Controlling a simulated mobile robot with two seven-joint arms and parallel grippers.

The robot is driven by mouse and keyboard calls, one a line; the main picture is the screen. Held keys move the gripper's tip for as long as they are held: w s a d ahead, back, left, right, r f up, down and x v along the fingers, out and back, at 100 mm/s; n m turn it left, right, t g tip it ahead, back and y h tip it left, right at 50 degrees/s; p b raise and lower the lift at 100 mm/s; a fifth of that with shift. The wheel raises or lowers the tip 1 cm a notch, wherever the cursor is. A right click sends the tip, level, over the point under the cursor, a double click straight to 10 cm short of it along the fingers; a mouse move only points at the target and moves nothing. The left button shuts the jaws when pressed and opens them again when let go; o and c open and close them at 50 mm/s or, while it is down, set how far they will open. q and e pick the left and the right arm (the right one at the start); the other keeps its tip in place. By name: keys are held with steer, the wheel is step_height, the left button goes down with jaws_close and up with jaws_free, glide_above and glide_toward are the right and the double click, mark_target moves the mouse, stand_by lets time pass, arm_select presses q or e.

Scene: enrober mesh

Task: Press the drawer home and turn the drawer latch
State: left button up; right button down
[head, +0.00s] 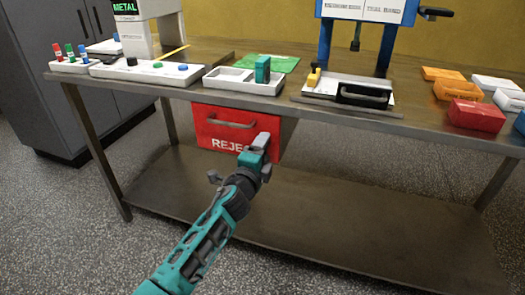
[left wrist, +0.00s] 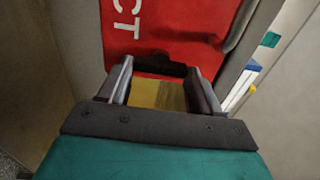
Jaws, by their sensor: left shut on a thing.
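The red drawer (head: 222,124), lettered REJECT with its last letters covered, hangs under the left half of the steel table. It has a grey bar handle (head: 230,123). Its red front also fills the top middle of the left wrist view (left wrist: 150,28). My left gripper (head: 262,141) is at the right part of the drawer front. In the left wrist view its fingers (left wrist: 160,78) stand either side of a yellow-brown piece (left wrist: 157,95), with a dark piece just beyond. I take the yellow-brown piece as the latch; its turn angle is unclear. My right gripper is not in view.
A lower shelf (head: 310,205) lies bare beneath the drawer. A table leg (head: 97,150) stands at the left.

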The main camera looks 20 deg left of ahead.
arm_select(q)
steer(key=o, duration=1.1)
steer(key=shift+c, duration=0.2)
steer(key=shift+s, duration=0.1)
steer(key=s+p, duration=0.2)
steer(key=s, duration=1)
steer(key=shift+s+a, duration=0.2)
steer(key=shift+s, duration=0.15)
